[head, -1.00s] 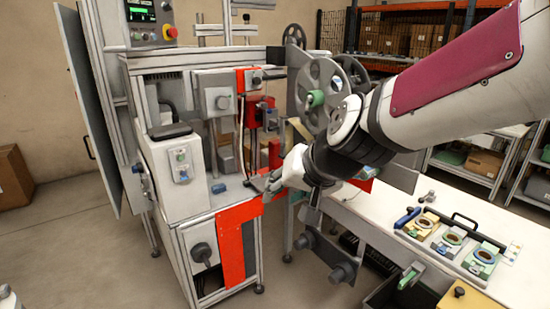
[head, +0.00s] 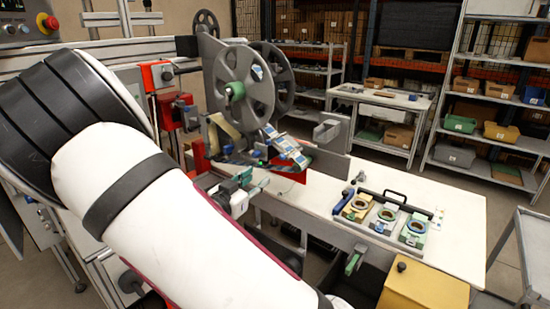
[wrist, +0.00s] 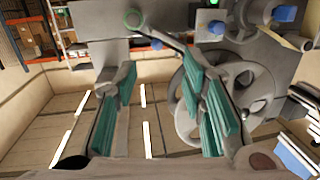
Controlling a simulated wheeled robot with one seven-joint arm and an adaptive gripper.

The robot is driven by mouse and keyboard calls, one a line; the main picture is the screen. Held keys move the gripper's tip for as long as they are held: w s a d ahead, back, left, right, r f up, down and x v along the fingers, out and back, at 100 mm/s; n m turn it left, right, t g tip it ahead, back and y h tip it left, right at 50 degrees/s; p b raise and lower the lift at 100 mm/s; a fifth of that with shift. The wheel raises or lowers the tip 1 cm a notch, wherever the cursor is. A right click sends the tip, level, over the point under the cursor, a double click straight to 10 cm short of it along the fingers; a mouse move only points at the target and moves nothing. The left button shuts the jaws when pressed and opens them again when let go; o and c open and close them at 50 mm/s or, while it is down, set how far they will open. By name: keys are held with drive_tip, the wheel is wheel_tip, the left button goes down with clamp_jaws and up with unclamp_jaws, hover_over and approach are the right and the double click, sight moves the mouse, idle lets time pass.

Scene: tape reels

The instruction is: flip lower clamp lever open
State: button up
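My gripper (wrist: 160,88) is open in the wrist view, with teal pads on both fingers and nothing held between them. In the head view my gripper (head: 250,187) shows small, partly behind my arm, low in front of the reel stand. A grey bar with a green round end (wrist: 135,18) runs above the fingers in the wrist view; I cannot tell whether it is the clamp lever. I cannot clearly identify the lower clamp lever there.
A grey spoked reel (head: 240,85) stands above the white table (head: 330,205); one also shows beside the right finger (wrist: 243,105). A tray of ring fixtures (head: 386,214) lies on the table. A yellow box (head: 425,285) stands in front. Shelves line the back.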

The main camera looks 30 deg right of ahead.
sight(281, 159)
drive_tip(key=shift+h, duration=0.4)
drive_tip(key=x, duration=1.4)
drive_tip(key=shift+s+r+p, duration=0.15)
drive_tip(key=shift+s+p, duration=0.05)
drive_tip(key=shift+p, duration=0.1)
drive_tip(key=shift+c, duration=0.6)
clamp_jaws()
